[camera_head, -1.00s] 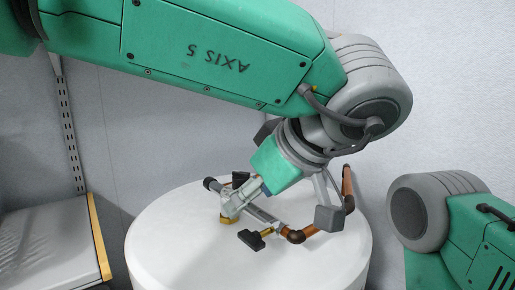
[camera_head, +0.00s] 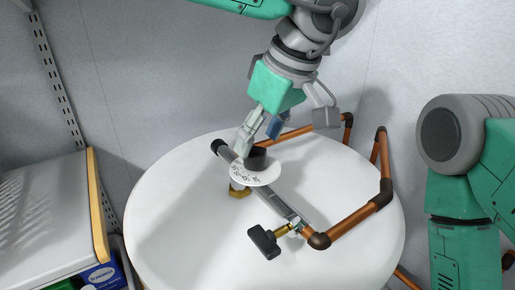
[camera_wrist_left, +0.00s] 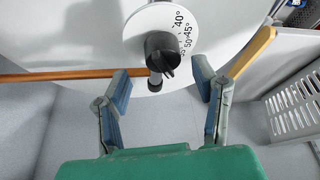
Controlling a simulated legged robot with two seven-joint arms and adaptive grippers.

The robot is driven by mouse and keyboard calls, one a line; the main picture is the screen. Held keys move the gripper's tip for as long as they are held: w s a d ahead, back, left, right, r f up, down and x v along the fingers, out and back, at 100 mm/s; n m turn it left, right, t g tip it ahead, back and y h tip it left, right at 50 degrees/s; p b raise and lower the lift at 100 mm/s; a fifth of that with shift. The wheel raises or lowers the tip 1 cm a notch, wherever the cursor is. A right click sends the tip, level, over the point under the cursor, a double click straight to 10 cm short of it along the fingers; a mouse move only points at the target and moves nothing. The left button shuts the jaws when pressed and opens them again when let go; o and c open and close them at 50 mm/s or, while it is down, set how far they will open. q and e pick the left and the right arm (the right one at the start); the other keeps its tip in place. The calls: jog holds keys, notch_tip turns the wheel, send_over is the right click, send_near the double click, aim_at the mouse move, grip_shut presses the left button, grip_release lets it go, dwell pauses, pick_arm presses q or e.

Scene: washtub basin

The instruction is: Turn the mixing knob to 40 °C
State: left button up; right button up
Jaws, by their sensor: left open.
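The black mixing knob (camera_head: 257,158) sits on a round white dial (camera_head: 262,176) with printed temperature marks, on a grey mixer bar over the tub. In the left wrist view the knob (camera_wrist_left: 160,50) is at upper centre, and the dial (camera_wrist_left: 150,22) shows 40°, 45° and 50 at its right side. My left gripper (camera_head: 258,135) is open just above and behind the knob. In the left wrist view its fingers (camera_wrist_left: 161,82) are spread either side of the knob's lower end, with gaps showing. The knob's exact pointer setting is unclear. My right gripper is out of view.
The white round washtub (camera_head: 180,245) stands below. Copper pipes (camera_head: 352,218) run along its right side and behind the knob. A black valve handle (camera_head: 264,242) sticks out at the front. A shelf (camera_head: 45,225) with a yellow edge stands at left.

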aim_at(258, 151)
pick_arm(q)
jog(key=shift+w+a+f, duration=0.1)
jog(key=shift+a+f, duration=0.55)
jog(key=shift+f, duration=0.6)
jog(key=shift+d+f, duration=0.15)
jog(key=shift+f, duration=0.05)
jog(key=shift+w+d+f, duration=0.1)
jog(key=shift+d, duration=0.4)
jog(key=c, duration=1.1)
jog(key=shift+s+a, duration=0.25)
jog(key=shift+a, duration=0.15)
jog(key=shift+c, duration=0.2)
jog(key=shift+w, duration=0.2)
jog(key=shift+r, duration=0.2)
